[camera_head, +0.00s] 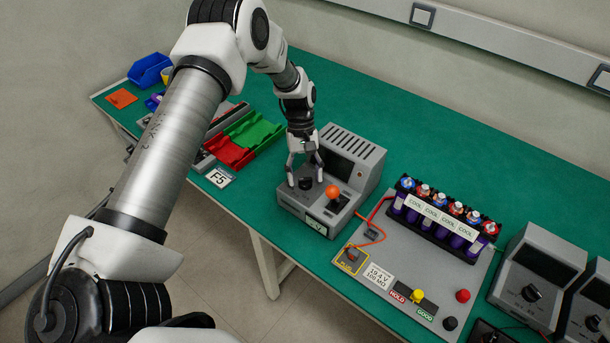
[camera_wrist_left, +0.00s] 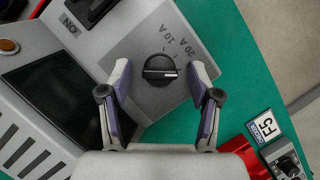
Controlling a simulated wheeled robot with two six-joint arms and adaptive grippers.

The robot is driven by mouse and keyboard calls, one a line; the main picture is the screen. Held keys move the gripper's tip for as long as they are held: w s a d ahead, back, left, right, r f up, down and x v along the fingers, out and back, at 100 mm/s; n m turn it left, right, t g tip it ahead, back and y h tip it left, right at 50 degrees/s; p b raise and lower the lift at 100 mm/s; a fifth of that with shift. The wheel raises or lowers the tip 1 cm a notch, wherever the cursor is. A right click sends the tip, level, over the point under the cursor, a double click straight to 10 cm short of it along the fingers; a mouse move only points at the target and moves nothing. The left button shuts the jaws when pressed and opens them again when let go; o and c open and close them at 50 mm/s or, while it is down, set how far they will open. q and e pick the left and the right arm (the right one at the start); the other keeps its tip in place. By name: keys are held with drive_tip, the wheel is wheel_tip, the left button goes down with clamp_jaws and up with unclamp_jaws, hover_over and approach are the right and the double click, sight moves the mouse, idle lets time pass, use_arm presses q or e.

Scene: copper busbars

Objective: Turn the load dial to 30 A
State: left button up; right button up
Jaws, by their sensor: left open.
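The load dial is a round black knob (camera_wrist_left: 160,70) on the sloped front of a grey box with a dark screen (camera_head: 340,167). In the left wrist view, its white pointer line points to the right, and "20 A" and "10 A" are printed beside it. A 30 A mark is not readable. The dial also shows in the head view (camera_head: 306,184). My left gripper (camera_head: 306,178) is open over the dial. In the left wrist view, its fingertips (camera_wrist_left: 161,72) are on either side of the knob, with gaps showing. My right gripper is out of view.
A grey board (camera_head: 400,262) with a battery pack (camera_head: 440,218) lies to the right. Red and green trays (camera_head: 255,132) lie left. More grey dial boxes (camera_head: 530,278) stand at far right.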

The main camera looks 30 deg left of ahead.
use_arm(q)
drive_tip(key=v, duration=1.1)
drive_tip(key=shift+r, duration=0.25)
